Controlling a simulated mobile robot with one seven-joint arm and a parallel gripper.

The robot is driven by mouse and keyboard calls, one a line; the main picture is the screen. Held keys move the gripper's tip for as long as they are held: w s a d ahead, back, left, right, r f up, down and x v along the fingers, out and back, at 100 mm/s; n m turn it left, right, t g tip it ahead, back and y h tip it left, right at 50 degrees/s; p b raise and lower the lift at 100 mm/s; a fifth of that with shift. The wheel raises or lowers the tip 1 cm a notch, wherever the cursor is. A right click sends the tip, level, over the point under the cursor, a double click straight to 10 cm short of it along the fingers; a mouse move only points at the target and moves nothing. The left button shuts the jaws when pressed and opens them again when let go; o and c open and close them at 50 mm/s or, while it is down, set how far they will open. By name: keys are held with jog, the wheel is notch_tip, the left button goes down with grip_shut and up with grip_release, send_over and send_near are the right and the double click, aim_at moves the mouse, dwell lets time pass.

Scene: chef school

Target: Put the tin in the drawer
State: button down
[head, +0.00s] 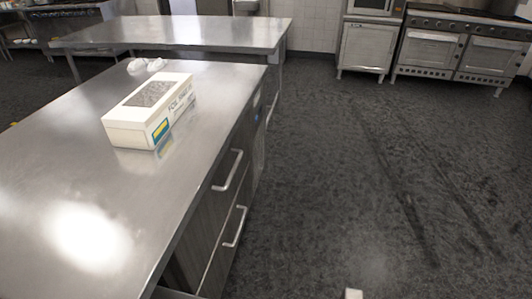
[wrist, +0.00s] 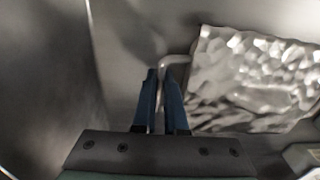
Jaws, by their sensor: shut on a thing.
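In the wrist view, my gripper (wrist: 162,75) points away from the camera with its two blue fingers close together. They are shut on a thin pale metal rim with a rounded corner. The rim runs beside a crinkled, shiny silver surface (wrist: 255,85) to the right, which looks like the tin; its outer parts are cut off or blurred. My gripper does not show in the head view. Two drawer fronts with bar handles, an upper one (head: 229,170) and a lower one (head: 235,227), are on the counter's right side. I cannot tell from the head view whether a drawer is open.
A white foil-tray box (head: 126,132) with a grey textured top lies on the steel counter (head: 50,190). A small white item (head: 146,64) is behind it. A second steel table (head: 170,32) stands beyond. Ovens (head: 428,50) line the back wall.

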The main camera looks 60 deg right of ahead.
jog(key=c, duration=1)
grip_release()
jog(key=shift+o, duration=0.2)
